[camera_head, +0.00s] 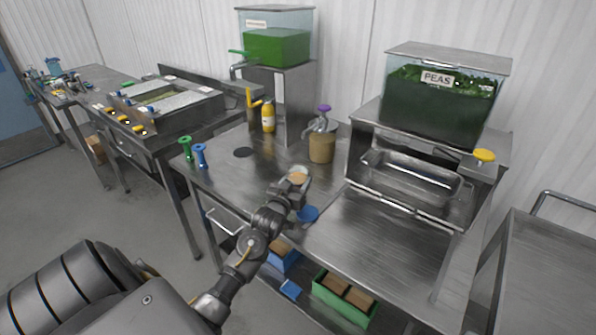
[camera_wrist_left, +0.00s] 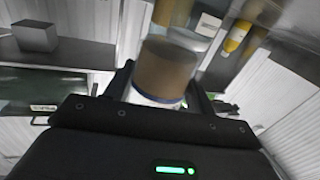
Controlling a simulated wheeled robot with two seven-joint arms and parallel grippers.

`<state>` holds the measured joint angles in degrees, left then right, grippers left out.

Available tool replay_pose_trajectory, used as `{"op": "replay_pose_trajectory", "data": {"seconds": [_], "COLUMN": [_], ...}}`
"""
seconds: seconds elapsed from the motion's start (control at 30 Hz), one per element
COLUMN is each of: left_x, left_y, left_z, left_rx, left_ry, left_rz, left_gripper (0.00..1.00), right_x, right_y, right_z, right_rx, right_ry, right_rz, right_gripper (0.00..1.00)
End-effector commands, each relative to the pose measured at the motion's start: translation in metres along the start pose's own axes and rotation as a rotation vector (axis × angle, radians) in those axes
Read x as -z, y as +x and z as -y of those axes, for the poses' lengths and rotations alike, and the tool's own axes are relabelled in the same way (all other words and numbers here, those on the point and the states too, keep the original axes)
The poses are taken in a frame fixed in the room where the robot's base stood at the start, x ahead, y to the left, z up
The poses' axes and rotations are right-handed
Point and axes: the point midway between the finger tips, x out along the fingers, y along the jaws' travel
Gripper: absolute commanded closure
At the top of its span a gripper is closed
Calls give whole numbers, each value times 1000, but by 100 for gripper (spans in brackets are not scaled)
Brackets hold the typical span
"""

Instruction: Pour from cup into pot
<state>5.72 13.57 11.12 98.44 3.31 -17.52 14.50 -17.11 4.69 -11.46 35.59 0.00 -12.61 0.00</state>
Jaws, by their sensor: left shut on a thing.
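A small pale cup (camera_head: 299,173) with tan contents is held in my left gripper (camera_head: 297,184), above the front part of the steel table. A brown pot (camera_head: 321,147) stands upright on the table behind and slightly right of the cup, apart from it. A grey and purple-topped fitting shows at the pot's top and hides its opening. In the left wrist view, a blurred brown cylinder with a white, blue-edged band (camera_wrist_left: 155,98) shows between the fingers. I cannot tell there which part is cup and which is pot behind. My right gripper is not in view.
A blue disc (camera_head: 307,214) lies near the table's front edge. A yellow bottle (camera_head: 268,117) stands at the back, green and blue holders (camera_head: 199,155) at the left. The PEAS dispenser (camera_head: 436,100) and a steel tray (camera_head: 408,182) stand at the right. Table left of the cup is mostly clear.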

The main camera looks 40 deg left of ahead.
Motion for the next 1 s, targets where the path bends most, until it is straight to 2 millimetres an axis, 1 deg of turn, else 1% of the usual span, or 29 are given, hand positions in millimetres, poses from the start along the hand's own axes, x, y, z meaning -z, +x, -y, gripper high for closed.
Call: {"op": "replay_pose_trajectory", "data": {"seconds": [0.03, 0.2, 0.4, 0.5, 0.6, 0.7, 0.8, 1.0], "left_x": [6, 13, 11, 11, 11, 11, 10, 10], "left_y": [8, 28, 42, 47, 49, 50, 51, 51], "left_z": [14, 58, 106, 125, 139, 147, 151, 151], "left_rx": [16, 62, 101, 116, 127, 134, 136, 137], "left_ry": [1, 2, 2, 2, 1, 2, 1, 2], "left_rz": [-3, -5, -7, -9, -8, -10, -9, -10], "left_gripper": [72, 72, 72, 72, 72, 72, 72, 72], "right_x": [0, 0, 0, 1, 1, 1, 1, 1], "right_y": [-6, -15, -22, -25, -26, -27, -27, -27], "right_z": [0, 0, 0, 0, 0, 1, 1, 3], "right_rx": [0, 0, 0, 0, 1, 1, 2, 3], "right_ry": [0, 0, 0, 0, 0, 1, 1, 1], "right_rz": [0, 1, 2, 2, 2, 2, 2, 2], "right_gripper": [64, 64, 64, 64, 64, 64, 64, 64]}}
